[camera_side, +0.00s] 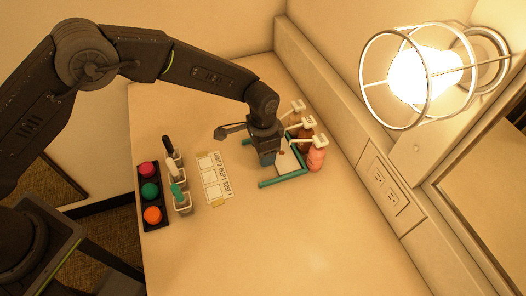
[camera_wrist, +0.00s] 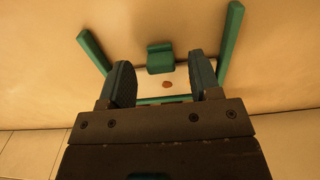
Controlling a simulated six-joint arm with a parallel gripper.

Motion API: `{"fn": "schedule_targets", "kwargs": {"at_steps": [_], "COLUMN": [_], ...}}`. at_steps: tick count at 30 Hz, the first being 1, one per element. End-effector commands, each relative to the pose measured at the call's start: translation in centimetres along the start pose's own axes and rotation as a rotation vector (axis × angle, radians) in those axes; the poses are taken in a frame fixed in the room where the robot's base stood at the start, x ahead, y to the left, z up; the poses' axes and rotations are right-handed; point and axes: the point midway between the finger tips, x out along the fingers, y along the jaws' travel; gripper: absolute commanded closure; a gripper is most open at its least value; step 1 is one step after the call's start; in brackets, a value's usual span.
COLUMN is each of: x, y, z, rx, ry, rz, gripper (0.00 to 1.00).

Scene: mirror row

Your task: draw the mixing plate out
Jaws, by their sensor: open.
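The mixing plate (camera_side: 289,163) looks like a pale flat slab lying within a green frame (camera_side: 285,180) on the table, partly hidden by my gripper in the side view. In the wrist view the frame's two rails show, one at the left (camera_wrist: 92,52) and one at the right. Between them stands a small green block (camera_wrist: 159,57), perhaps the plate's grip. A reddish-brown spot (camera_wrist: 167,84) lies near it on the pale surface. My gripper (camera_wrist: 162,72) is open, pointing down over the frame. Its fingers appear either side of the block; I cannot tell whether they touch it.
Pump bottles, one pink (camera_side: 316,158), stand close behind the frame by the wall ledge. A printed card (camera_side: 213,178) lies left of it. Further left are small holders with handled tools (camera_side: 181,195) and a black tray (camera_side: 152,197) of coloured pots. The table's front is clear.

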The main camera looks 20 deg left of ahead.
Motion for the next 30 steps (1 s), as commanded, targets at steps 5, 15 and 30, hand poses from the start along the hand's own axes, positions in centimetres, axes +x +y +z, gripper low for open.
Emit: {"fn": "schedule_targets", "kwargs": {"at_steps": [5, 15, 30], "x": [1.26, 1.43, 1.40], "y": [-0.01, -0.01, -0.02], "z": [-0.02, -0.02, -0.01], "rx": [0.000, 0.000, 0.000], "ry": [0.001, 0.001, 0.001], "rz": [0.000, 0.000, 0.000], "gripper": [0.43, 0.46, 0.94]}}
